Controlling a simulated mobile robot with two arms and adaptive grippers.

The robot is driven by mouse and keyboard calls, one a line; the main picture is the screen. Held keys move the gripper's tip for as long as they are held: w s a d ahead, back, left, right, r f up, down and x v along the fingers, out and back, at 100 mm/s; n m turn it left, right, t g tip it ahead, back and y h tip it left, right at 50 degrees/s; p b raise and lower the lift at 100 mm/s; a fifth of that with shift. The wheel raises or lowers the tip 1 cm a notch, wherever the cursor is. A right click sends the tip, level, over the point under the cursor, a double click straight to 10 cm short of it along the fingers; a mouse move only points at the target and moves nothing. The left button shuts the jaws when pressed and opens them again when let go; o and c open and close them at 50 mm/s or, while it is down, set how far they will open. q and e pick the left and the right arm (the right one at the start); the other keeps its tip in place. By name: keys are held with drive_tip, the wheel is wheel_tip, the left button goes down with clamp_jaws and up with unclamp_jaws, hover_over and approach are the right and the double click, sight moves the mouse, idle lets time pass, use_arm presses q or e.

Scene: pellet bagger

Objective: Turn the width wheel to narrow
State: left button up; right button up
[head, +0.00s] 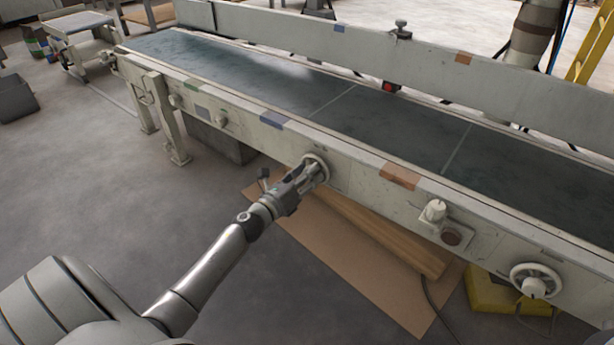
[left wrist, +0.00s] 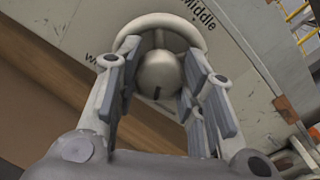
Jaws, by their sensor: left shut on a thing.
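The width wheel (head: 321,161) is a pale round wheel on the near side rail of the conveyor, left of the orange patch. In the left wrist view, the wheel (left wrist: 165,21) has a pale rim and a rounded hub with a short dark mark. The word "Middle" is printed on the panel beside its rim, and another label is partly hidden. My left gripper (head: 309,175) reaches it from the front left. Its fingers (left wrist: 158,80) stand on both sides of the hub and are shut on it. My right gripper is not in view.
A cardboard sheet (head: 300,243) and a wooden beam (head: 385,236) lie below.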

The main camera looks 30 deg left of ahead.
use_arm(q)
drive_tip(key=shift+f, duration=0.1)
drive_tip(key=shift+c, duration=0.2)
drive_tip(key=o, duration=1)
drive_tip(key=shift+o, duration=0.2)
drive_tip(key=s, duration=1.2)
drive_tip(key=shift+a, duration=0.45)
